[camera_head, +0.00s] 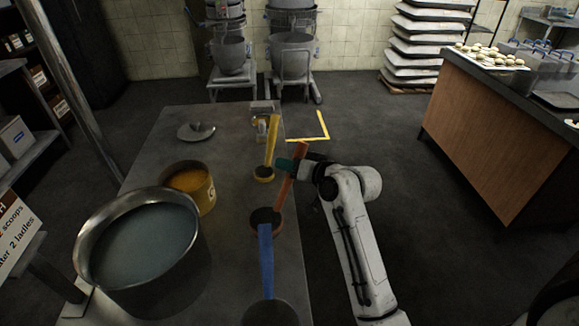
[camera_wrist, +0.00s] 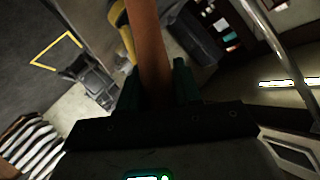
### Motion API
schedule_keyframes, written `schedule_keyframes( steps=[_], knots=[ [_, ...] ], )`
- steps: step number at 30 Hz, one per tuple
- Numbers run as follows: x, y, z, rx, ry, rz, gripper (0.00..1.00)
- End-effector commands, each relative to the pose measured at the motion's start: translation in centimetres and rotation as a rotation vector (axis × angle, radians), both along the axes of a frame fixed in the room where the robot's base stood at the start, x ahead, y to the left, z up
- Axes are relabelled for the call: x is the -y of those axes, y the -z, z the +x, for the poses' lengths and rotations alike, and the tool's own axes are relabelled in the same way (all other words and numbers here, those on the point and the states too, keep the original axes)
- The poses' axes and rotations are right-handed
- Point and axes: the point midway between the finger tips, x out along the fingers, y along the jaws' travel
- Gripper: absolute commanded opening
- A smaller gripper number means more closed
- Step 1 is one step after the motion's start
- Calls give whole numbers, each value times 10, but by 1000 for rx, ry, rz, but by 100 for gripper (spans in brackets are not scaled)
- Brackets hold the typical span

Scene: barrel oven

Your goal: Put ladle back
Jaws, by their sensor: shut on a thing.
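My gripper (camera_head: 291,165) is shut on the handle of an orange-brown ladle (camera_head: 299,164). The ladle's bowl points down at the table's right edge; I cannot tell whether it touches the table. In the wrist view the orange handle (camera_wrist: 148,45) stands between the green fingers (camera_wrist: 156,85). A blue-handled ladle (camera_head: 266,262) is in front of it, and a yellow-handled ladle (camera_head: 271,140) is behind it, both on the right side of the metal table (camera_head: 240,185).
A large pot of liquid (camera_head: 150,245) and a yellow tin (camera_head: 190,186) stand on the left of the table. A lid (camera_head: 196,131) lies behind them. A small device (camera_head: 262,110) is at the far end. A wooden counter (camera_head: 485,130) is at the right, with open floor between.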

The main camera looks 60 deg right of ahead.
Motion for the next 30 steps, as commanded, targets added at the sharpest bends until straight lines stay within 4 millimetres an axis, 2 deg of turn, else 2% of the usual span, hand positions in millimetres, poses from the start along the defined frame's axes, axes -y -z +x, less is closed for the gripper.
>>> schedule_keyframes(
  steps=[11, 12, 18, 19, 28, 30],
  knots=[
    [0, 5, 0, 2, -1, 0, 0],
    [0, 4, 0, 0, -1, -1, 37],
    [0, 4, 0, 1, -1, -1, 56],
    [0, 4, 0, 1, -1, -1, 59],
    [0, 0, 0, 2, 0, -2, 59],
    [-1, 0, -6, 2, 1, -1, 59]
  ],
)
